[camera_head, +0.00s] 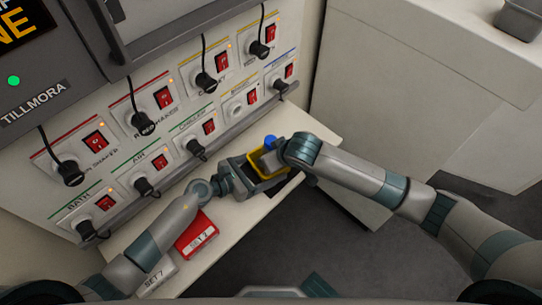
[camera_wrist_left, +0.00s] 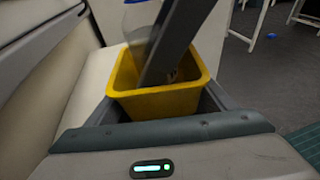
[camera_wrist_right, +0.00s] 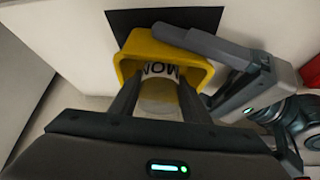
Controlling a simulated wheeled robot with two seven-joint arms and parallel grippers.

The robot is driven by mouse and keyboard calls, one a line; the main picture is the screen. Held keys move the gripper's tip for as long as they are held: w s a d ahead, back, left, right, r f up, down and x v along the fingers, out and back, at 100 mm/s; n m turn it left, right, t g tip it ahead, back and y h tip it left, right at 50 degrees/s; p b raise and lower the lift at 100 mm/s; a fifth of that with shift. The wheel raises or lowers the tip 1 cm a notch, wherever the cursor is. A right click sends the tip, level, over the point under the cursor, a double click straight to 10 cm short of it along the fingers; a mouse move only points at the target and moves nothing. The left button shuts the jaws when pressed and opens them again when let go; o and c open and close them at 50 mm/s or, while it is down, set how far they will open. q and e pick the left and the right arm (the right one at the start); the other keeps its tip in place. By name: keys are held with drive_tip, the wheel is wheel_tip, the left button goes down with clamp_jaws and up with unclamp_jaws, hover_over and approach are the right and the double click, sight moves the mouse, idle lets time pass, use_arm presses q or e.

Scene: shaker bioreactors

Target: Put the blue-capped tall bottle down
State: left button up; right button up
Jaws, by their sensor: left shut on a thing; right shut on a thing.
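The tall bottle's blue cap (camera_head: 270,141) shows beside my right gripper (camera_head: 272,156) in the head view. In the right wrist view, the clear bottle (camera_wrist_right: 159,92) with a white, black-lettered label is between my right fingers. Its lower part overlaps the opening of a yellow bin (camera_wrist_right: 131,58); I cannot tell whether it touches the bin floor. In the left wrist view, the bottle body (camera_wrist_left: 138,22) rises behind a right finger. My left gripper (camera_head: 250,175) is shut on the yellow bin (camera_wrist_left: 160,103), which sits between its jaws.
A dark square mat (camera_wrist_right: 165,18) lies on the white shelf by the bin. A red box (camera_head: 197,236) and a white label reading SET (camera_head: 157,276) are to the left on the shelf. The panel of switches and plugged black cables (camera_head: 150,125) stands behind. The shelf edge drops to dark floor.

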drive_tip(key=o, duration=0.9)
drive_tip(key=shift+f, duration=0.1)
drive_tip(key=shift+o, duration=0.2)
drive_tip(key=shift+r, duration=0.3)
drive_tip(key=v, duration=1.1)
drive_tip(key=shift+s+d+r, duration=0.15)
drive_tip(key=shift+s+r, duration=0.1)
use_arm(q)
drive_tip(key=o, duration=0.9)
